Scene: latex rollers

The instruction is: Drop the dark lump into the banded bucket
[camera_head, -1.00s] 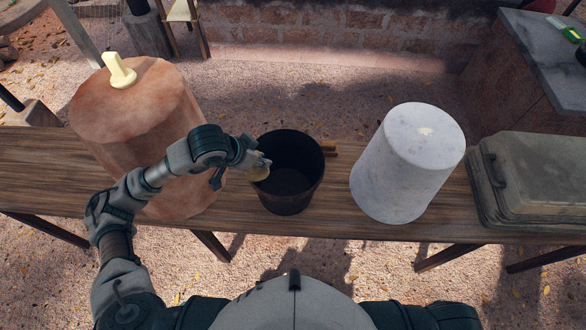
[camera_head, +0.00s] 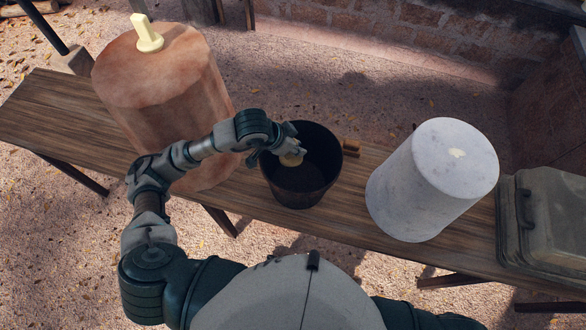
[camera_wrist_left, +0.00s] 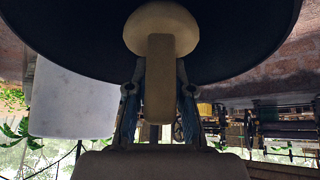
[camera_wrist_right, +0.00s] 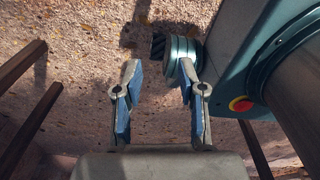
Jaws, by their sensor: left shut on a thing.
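The dark bucket (camera_head: 300,189) stands on the wooden table, and its bands are hard to make out. My left gripper (camera_head: 284,153) is over the left part of its opening. It is shut on a tan, mushroom-shaped lump (camera_head: 292,160), paler than the task's words say. In the left wrist view the lump (camera_wrist_left: 160,30) has a round cap, and its stem sits between the fingers. The dark bucket (camera_wrist_left: 75,45) fills the top behind it. My right gripper (camera_wrist_right: 160,82) is open and empty in the right wrist view, away from the bucket.
On the wooden table (camera_head: 50,115), a large copper-coloured drum (camera_head: 165,110) with a cream knob (camera_head: 147,33) stands left of the bucket. A white marble cylinder (camera_head: 425,185) stands to the right, then a grey case (camera_head: 550,220).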

